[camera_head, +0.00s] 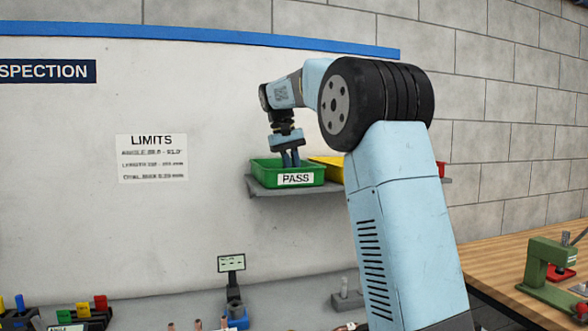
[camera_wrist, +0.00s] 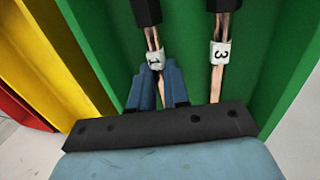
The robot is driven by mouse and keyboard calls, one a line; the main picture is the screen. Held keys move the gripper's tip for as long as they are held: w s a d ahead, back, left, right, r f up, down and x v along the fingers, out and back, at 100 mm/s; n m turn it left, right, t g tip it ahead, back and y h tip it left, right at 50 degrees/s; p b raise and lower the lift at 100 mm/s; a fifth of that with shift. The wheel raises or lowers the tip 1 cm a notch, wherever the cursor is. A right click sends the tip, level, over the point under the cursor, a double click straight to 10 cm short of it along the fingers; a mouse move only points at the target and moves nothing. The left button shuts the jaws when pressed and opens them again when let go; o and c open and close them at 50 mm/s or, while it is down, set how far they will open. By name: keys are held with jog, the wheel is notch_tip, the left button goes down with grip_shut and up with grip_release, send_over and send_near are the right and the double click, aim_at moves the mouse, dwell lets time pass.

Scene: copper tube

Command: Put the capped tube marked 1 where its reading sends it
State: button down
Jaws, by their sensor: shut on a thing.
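The copper tube marked 1 (camera_wrist: 154,62) has a white tag and a black cap. My gripper (camera_wrist: 159,88) is shut on it with blue fingers just below the tag. In the head view, my gripper (camera_head: 290,159) points down into the green bin labelled PASS (camera_head: 261,173), and the tube is hidden there. In the wrist view, the tube is within the green bin (camera_wrist: 288,62); I cannot tell whether it touches the floor. A capped tube marked 3 (camera_wrist: 220,54) lies beside it on the right, apart from it.
A yellow bin (camera_head: 327,162) and a red bin (camera_head: 441,169) share the wall shelf (camera_head: 300,189), partly behind my arm. A LIMITS sheet (camera_head: 152,158) hangs on the wall. A small display (camera_head: 231,263), tubes and a green press (camera_head: 548,265) stand below.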

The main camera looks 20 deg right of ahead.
jog(key=shift+f, duration=0.2)
jog(key=shift+f, duration=0.3)
jog(key=c, duration=1.1)
grip_release()
jog(key=shift+c, duration=0.2)
jog(key=shift+o, duration=0.2)
jog(key=v, duration=1.2)
jog(key=shift+r, duration=0.5)
